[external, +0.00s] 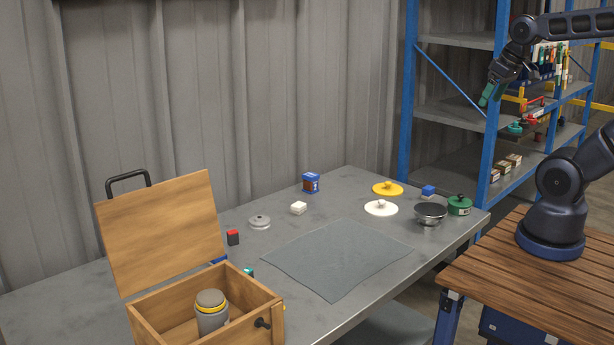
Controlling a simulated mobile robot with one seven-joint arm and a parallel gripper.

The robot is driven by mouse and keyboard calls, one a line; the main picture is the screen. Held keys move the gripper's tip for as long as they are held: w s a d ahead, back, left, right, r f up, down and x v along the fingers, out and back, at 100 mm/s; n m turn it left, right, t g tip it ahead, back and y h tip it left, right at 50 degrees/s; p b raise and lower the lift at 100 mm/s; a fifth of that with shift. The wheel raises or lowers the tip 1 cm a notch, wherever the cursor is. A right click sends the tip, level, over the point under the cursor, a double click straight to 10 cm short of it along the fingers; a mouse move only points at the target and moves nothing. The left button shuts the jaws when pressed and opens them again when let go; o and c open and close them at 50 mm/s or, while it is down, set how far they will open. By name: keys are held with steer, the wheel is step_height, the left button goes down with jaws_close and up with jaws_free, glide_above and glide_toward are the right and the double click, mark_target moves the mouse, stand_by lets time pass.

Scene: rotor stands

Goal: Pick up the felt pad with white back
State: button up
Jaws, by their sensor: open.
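A small white-topped block (298,208), which looks like the felt pad with white back, lies on the grey table just beyond the grey mat. Its underside is too small to make out. My gripper (490,96) is at the upper right, high in front of the blue shelving and far from the pad. Its green fingertips are open and hold nothing that I can see.
A grey mat (335,258) covers the table's middle. A grey lidded disc (259,222), a blue-and-brown box (311,183) and a black-and-red block (233,238) surround the pad. An open wooden box (275,325) stands front left.

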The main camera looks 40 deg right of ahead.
stand_by(0.4)
steer(key=c, duration=0.4)
steer(key=n+g, duration=0.5)
steer(key=n, duration=1.5)
glide_above(299, 204)
step_height(299, 204, down, 33)
steer(key=shift+a+f, duration=0.1)
steer(key=shift+f, duration=5.35)
